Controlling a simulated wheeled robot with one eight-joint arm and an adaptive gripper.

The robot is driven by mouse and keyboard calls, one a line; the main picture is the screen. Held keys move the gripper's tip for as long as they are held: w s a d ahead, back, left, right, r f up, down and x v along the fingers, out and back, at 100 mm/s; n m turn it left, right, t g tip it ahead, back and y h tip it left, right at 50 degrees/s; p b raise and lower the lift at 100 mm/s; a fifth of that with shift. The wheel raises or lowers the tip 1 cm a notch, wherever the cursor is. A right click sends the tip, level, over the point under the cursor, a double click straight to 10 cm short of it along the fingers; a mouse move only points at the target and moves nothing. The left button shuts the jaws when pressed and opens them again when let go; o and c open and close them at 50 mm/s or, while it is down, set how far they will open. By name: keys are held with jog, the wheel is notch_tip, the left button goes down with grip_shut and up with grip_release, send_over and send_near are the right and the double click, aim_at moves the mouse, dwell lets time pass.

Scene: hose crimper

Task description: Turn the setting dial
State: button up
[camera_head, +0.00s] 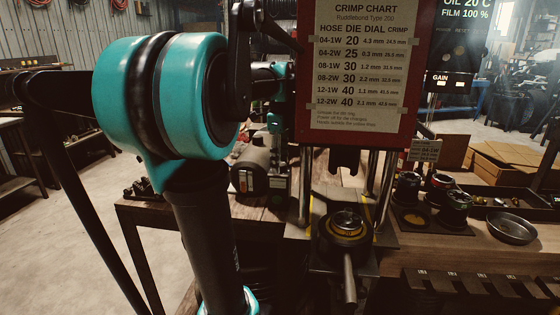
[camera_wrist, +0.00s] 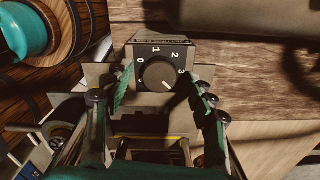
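The setting dial (camera_wrist: 157,74) is a dark round knob on a black box face (camera_wrist: 142,52), marked 0, 1, 2 and 3 around it. A pale mark on the knob points down and to the right, below the 3. My gripper (camera_wrist: 160,92) is open in the wrist view. Its green fingertips stand apart, one on each side of the knob, with a gap visible to the left and right. I cannot tell how deep they reach. In the head view my own arm and the red machine cover the area, and I cannot make out the dial there.
The red crimp machine (camera_head: 357,137) carries a crimp chart (camera_head: 361,60). Its round die part with a handle (camera_head: 346,227) stands low in front. Black dies (camera_head: 455,208) and a round metal dish (camera_head: 511,229) sit on the bench to the right.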

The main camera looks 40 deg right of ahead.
jog(key=shift+r, duration=0.1)
notch_tip(320, 180, up, 12)
dwell(0.6)
dwell(0.5)
